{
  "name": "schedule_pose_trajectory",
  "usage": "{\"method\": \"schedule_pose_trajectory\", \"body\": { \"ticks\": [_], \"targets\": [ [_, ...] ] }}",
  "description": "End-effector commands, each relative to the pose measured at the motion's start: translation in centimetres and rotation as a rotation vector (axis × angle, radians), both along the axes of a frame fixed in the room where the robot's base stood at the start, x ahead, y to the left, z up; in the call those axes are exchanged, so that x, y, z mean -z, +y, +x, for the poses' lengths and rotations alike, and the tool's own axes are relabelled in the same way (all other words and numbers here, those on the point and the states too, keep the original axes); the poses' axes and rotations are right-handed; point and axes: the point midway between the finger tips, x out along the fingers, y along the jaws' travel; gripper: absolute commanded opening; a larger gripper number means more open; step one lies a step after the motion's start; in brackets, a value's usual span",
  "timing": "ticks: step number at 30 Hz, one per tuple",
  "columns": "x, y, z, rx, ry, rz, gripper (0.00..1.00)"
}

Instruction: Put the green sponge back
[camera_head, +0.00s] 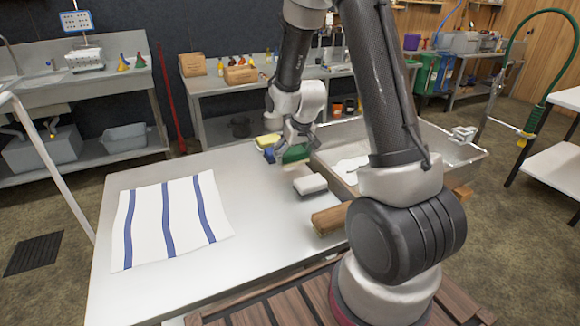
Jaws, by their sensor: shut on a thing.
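The green sponge (296,154) is at the far right part of the steel table (190,265), beside the shallow metal pan. My gripper (288,152) is shut on it, with the fingers partly hidden by the wrist. I cannot tell whether the sponge touches the table. A yellow piece (268,140) and a small blue piece (269,156) show just left of the gripper, close to the green sponge. A white and dark grey block (310,185) lies on the table nearer to me, apart from the gripper.
The metal pan (455,155) with white patches inside stands on the right, partly behind my arm. A wooden piece (330,219) lies near its front left corner. A white cloth with blue stripes (150,215) covers the table's left. The table between cloth and block is clear.

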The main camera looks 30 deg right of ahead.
Motion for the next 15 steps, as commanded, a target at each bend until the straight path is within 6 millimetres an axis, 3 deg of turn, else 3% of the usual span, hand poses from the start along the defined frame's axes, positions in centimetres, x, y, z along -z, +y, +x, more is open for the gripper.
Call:
{"method": "schedule_pose_trajectory", "body": {
  "ticks": [9, 15],
  "targets": [
    [4.3, 0.0, 0.0, 0.001, 0.001, 0.001, 0.62],
    [4.5, 0.0, 0.0, -0.001, -0.001, 0.001, 0.62]
  ]
}}
